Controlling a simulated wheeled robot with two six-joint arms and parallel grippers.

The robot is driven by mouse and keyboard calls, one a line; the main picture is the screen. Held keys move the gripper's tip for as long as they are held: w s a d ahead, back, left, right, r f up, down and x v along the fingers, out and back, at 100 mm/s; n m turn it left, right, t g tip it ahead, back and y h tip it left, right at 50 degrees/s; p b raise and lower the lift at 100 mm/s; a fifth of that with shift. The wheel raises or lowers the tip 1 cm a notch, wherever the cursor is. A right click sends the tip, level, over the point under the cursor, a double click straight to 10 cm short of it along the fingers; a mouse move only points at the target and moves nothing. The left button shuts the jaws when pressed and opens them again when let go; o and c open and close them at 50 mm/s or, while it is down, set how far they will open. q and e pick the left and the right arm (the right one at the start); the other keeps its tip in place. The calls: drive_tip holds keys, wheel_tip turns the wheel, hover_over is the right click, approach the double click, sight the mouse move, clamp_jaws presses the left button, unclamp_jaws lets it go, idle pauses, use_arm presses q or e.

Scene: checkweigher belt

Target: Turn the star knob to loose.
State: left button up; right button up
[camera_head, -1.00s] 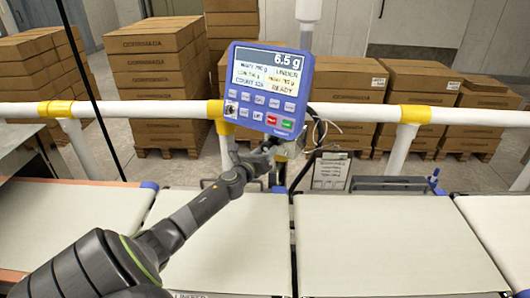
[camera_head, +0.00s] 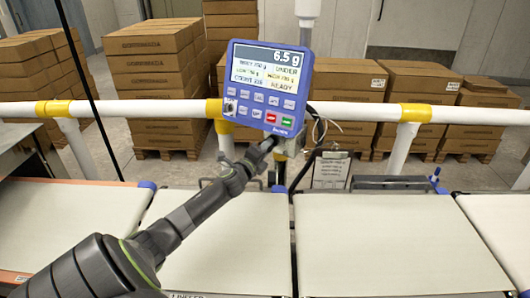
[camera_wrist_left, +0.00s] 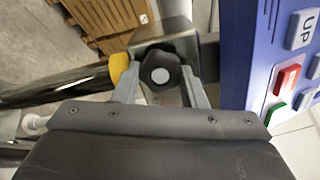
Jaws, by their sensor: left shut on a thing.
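The star knob (camera_wrist_left: 160,74) is black with rounded lobes and a pale round centre. In the left wrist view it sits between the two grey fingers of my left gripper (camera_wrist_left: 160,90), which are shut on its sides. In the head view my left gripper (camera_head: 272,144) is just below the blue indicator box (camera_head: 266,88) at the post, and hides the knob there. The box reads 6.5 g, and its edge also shows close on the right in the left wrist view (camera_wrist_left: 240,60). My right gripper is not in view.
White belts (camera_head: 385,240) run across the front. A white rail (camera_head: 350,112) with yellow joints crosses behind them. Dark cables (camera_head: 312,135) hang right of the box. A paper card (camera_head: 330,171) stands behind the belt. Stacked cartons (camera_head: 150,70) stand beyond the rail.

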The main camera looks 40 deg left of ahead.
use_arm(q)
drive_tip(key=shift+n+b, duration=1.3)
drive_tip(key=shift+n, duration=2.5)
drive_tip(key=o, duration=1)
drive_tip(key=shift+r, duration=0.1)
drive_tip(key=shift+s, duration=0.1)
